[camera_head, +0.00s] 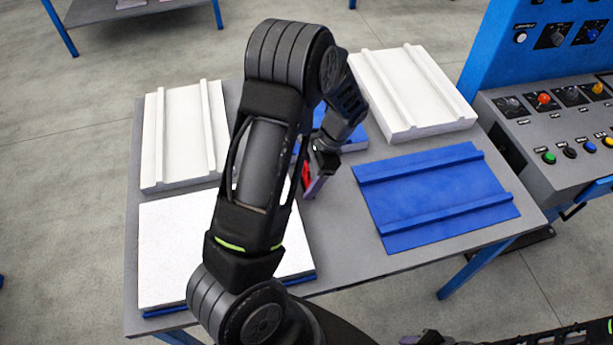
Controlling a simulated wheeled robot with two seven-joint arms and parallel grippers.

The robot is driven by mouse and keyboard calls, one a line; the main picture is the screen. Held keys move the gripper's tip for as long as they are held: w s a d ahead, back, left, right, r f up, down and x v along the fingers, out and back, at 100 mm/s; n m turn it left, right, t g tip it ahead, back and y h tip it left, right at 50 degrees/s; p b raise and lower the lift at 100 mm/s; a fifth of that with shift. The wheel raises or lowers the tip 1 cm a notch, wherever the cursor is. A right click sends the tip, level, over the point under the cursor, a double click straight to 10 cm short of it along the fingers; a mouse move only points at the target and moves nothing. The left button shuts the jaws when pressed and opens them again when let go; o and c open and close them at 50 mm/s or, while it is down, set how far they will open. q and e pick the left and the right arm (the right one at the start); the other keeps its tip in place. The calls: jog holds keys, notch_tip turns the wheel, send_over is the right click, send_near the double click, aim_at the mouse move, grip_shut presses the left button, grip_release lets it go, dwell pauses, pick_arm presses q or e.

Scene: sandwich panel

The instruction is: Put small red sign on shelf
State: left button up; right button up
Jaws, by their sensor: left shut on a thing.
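My left gripper (314,182) reaches over the middle of the grey table and points down. It is shut on a small red thing (306,175), which looks like the small red sign. Only a sliver of the red thing shows beside the fingers, and my arm hides part of the area behind it. I cannot tell whether it touches the table. I see no clear shelf in this view.
The grey table (336,262) holds a blue ribbed panel (435,195) at right, white ribbed panels at back left (184,130) and back right (418,85), and a flat white panel (172,250) at front left. A control console (545,120) stands at right.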

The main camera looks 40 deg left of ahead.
pick_arm(q)
jog(key=shift+f, duration=0.15)
jog(key=o, duration=1.4)
jog(key=shift+c, duration=0.2)
jog(key=shift+r, duration=0.25)
jog(key=shift+w+d+r, duration=0.1)
jog(key=shift+w+r, duration=0.05)
jog(key=b+v, duration=0.1)
jog(key=v, duration=1)
jog(key=shift+r+b, duration=0.25)
jog(key=shift+b, duration=0.1)
